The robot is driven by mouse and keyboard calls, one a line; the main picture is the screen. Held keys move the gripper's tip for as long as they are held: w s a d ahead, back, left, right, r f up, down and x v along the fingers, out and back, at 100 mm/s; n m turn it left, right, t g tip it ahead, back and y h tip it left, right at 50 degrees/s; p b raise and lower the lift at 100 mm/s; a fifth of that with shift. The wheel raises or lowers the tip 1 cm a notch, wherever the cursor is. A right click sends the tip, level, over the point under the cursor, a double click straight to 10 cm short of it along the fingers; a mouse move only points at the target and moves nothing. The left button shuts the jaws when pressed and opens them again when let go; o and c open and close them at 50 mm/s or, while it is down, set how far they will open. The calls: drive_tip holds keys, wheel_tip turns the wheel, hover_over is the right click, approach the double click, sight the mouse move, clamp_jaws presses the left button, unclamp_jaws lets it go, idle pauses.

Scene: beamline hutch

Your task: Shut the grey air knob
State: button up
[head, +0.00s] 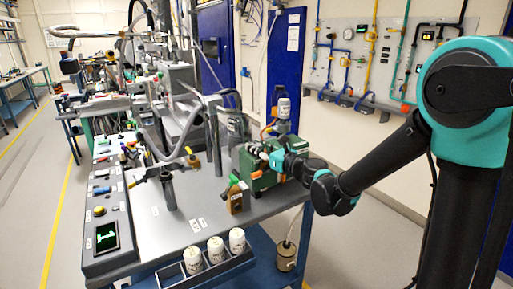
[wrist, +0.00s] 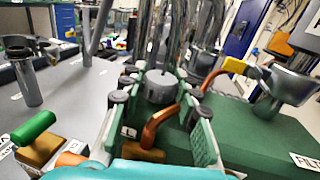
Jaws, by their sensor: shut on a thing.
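The grey air knob (wrist: 160,86) is a round, ridged knob in the middle of the wrist view. It sits by the green filter box (wrist: 262,142), which also shows in the head view (head: 262,183). My gripper (wrist: 158,96) has its two green fingers on either side of the knob, shut on it. In the head view my gripper (head: 277,160) reaches in from the right over the green box, and the knob cannot be made out there. A copper-coloured pipe (wrist: 158,122) bends between the fingers, below the knob.
A green-handled brass valve (wrist: 35,128) stands left of the box. A yellow-handled valve (wrist: 236,66) and metal funnel (wrist: 290,86) stand right of the knob. White bottles (head: 215,250) sit in a front rack. A control panel (head: 106,205) lines the bench's left edge.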

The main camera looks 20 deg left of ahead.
drive_tip(key=m+t+h, duration=0.4)
drive_tip(key=t, duration=0.1)
drive_tip(key=shift+s+a+m+h, duration=0.2)
drive_tip(key=shift+m+h, duration=0.1)
drive_tip(key=shift+h, duration=0.1)
drive_tip(key=m+t+h, duration=0.1)
drive_tip(key=m+h, duration=0.1)
drive_tip(key=h, duration=0.1)
drive_tip(key=m+t+h, duration=0.2)
drive_tip(key=h, duration=0.1)
drive_tip(key=shift+w+m+t, duration=0.1)
drive_tip(key=shift+m+t, duration=0.2)
drive_tip(key=m+h, duration=0.2)
drive_tip(key=h, duration=0.1)
drive_tip(key=m+h, duration=0.2)
drive_tip(key=h, duration=0.2)
drive_tip(key=shift+w+d+m+g+h, duration=0.1)
drive_tip(key=shift+m+g+h, duration=0.3)
drive_tip(key=shift+m+h, duration=1.05)
drive_tip(key=shift+m+g+h, duration=0.4)
drive_tip(key=shift+m+h, duration=0.55)
drive_tip(key=shift+h, duration=1)
drive_tip(key=o, duration=1.2)
